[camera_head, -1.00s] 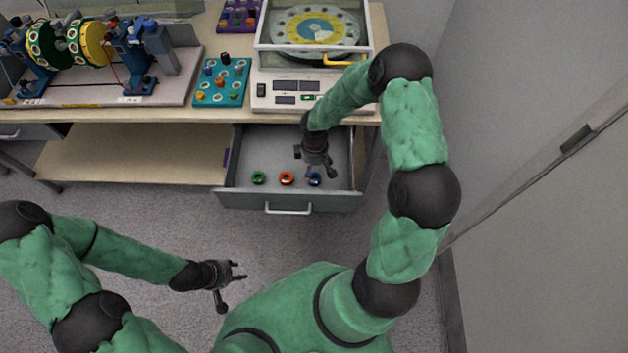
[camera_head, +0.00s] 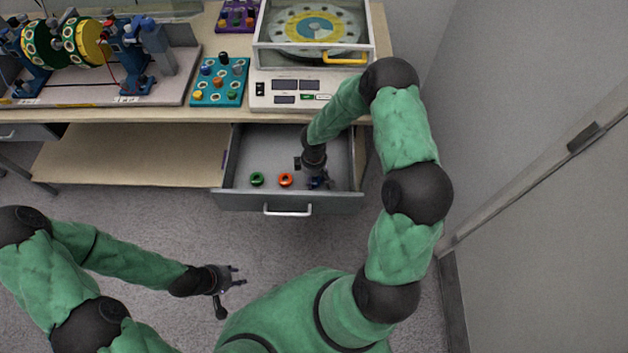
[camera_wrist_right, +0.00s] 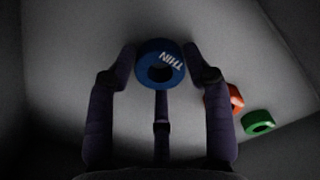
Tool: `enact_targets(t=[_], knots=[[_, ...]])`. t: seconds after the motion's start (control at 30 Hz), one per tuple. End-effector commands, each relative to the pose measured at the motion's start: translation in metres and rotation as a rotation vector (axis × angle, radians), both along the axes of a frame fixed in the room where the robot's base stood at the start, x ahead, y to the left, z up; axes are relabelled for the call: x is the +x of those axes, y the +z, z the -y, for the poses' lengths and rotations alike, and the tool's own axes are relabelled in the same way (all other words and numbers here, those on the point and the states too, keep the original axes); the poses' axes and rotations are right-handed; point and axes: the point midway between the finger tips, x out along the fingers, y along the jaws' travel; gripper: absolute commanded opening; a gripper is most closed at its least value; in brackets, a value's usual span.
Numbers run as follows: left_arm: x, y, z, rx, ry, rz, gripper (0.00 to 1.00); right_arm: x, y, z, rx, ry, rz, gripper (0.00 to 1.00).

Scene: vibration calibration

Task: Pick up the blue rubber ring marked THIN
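The blue ring marked THIN (camera_wrist_right: 147,75) lies flat on the drawer floor in the right wrist view. My right gripper (camera_wrist_right: 165,72) is open, with its fingers on either side of the ring; I cannot tell whether they touch it. In the head view my right gripper (camera_head: 317,183) is down inside the open drawer and hides most of the blue ring. My left gripper (camera_head: 236,275) is empty and open, low over the floor area in front of the drawer.
An orange ring (camera_head: 286,179) and a green ring (camera_head: 257,179) lie left of my right gripper in the drawer (camera_head: 240,195). They also show in the right wrist view, the orange one (camera_wrist_right: 236,97) partly behind a finger. The bench (camera_head: 150,114) overhangs the drawer's back.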

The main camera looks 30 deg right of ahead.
Motion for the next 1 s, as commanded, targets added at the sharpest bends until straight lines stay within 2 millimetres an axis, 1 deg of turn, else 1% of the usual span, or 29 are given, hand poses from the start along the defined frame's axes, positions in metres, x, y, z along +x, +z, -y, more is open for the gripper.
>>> enact_targets(t=[0.03,0.07,0.37,0.47,0.57,0.8,0.9,1.0], knots=[[0.000,0.000,0.000,0.000,0.000,0.000,0.40,0.000,0.000,0.000,0.000,0.000,0.000,0.26],[0.000,0.000,0.000,0.000,0.000,0.000,0.40,0.000,0.000,0.000,0.000,0.000,0.000,0.21],[0.000,0.000,0.000,0.000,0.000,0.000,0.40,0.000,0.000,0.000,0.000,0.000,-0.001,0.20],[0.000,0.001,0.000,0.000,0.000,0.000,0.40,0.000,0.003,0.000,-0.001,0.000,-0.001,0.20],[0.000,0.006,0.000,0.000,0.000,0.000,0.40,0.000,0.014,0.000,-0.001,0.000,0.001,0.20],[0.000,0.024,0.000,0.000,0.000,0.000,0.40,0.001,0.060,0.000,-0.001,0.000,0.002,0.20],[0.000,0.029,0.000,0.000,0.000,0.000,0.40,0.001,0.077,0.000,0.000,0.000,0.003,0.20],[0.000,0.033,0.000,0.000,0.000,0.000,0.40,0.000,0.090,0.000,0.000,-0.001,0.001,0.20]])
